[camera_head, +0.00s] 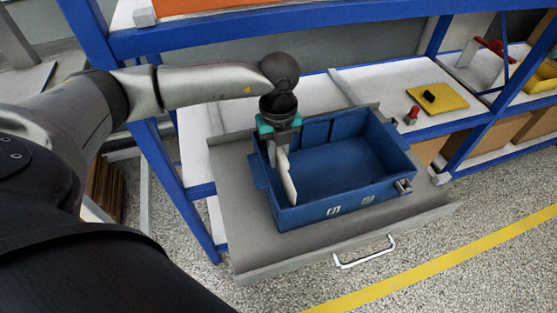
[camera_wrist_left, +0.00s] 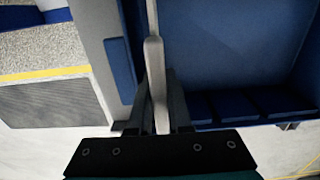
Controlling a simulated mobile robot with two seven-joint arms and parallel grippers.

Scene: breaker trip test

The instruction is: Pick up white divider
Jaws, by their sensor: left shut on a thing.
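The white divider (camera_head: 288,178) is a thin pale plate that stands on edge at the left end of the blue bin (camera_head: 308,217). My left gripper (camera_head: 277,152) points down into the bin and is shut on the divider's upper part. In the left wrist view the divider (camera_wrist_left: 153,52) shows edge-on between the fingers (camera_wrist_left: 158,105), beside the bin's left wall. I cannot tell whether its lower edge touches the bin floor. My right gripper is not in view.
The bin sits on a grey pulled-out drawer (camera_head: 238,215) with a white handle (camera_head: 363,253). A small metallic part (camera_head: 403,187) is at the bin's right corner. A red object (camera_head: 411,115) and a yellow plate (camera_head: 437,97) lie on the shelf behind. A blue upright (camera_head: 172,170) stands left.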

